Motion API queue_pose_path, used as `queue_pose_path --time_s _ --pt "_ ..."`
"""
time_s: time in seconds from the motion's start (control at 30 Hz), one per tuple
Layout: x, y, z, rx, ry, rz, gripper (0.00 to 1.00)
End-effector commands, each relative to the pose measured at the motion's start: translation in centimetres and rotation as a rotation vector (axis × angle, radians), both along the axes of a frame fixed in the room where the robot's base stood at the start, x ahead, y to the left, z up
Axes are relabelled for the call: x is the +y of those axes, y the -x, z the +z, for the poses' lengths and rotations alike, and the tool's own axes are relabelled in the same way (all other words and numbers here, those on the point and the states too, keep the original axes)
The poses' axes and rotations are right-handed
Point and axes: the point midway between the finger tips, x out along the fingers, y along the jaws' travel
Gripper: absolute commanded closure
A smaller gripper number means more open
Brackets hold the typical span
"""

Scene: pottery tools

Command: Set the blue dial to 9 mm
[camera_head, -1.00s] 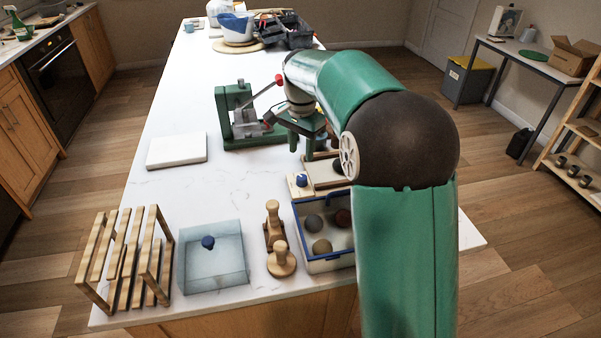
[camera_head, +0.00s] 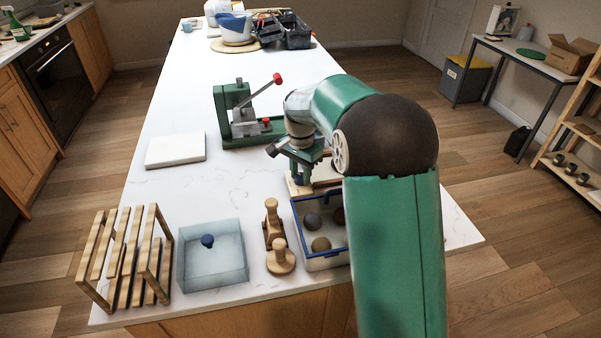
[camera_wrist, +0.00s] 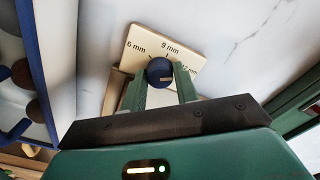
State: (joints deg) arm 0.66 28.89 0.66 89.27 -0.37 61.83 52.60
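The blue dial (camera_wrist: 159,71) sits on a light wooden plate (camera_wrist: 140,40) with printed marks. In the wrist view "6 mm" is at left, "9 mm" above the dial, and a partly covered label at right, probably 12 mm. A small pale mark on the dial appears on its right side, towards that label; its exact direction is hard to tell. My gripper (camera_wrist: 161,78) is open, with one finger on each side of the dial and small gaps seemingly left. In the head view my gripper (camera_head: 298,168) is right above the plate, largely covering the dial.
A blue-rimmed bin (camera_head: 322,262) with several balls stands close in front of the plate. A green press (camera_head: 240,125) with a red-knobbed lever stands behind. Wooden tools (camera_head: 275,235), a lidded clear box (camera_head: 212,265) and a white slab (camera_head: 176,150) lie to the left.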

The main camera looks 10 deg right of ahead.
Motion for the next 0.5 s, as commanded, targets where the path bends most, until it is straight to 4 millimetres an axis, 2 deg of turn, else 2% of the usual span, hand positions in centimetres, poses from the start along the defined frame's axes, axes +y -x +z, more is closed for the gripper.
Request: queue_pose_path --time_s 0.27,0.5 --pt "0.02 0.03 0.08 0.001 -0.001 0.012 0.93" --pt "0.04 0.03 0.12 0.001 -0.001 0.092 0.93"
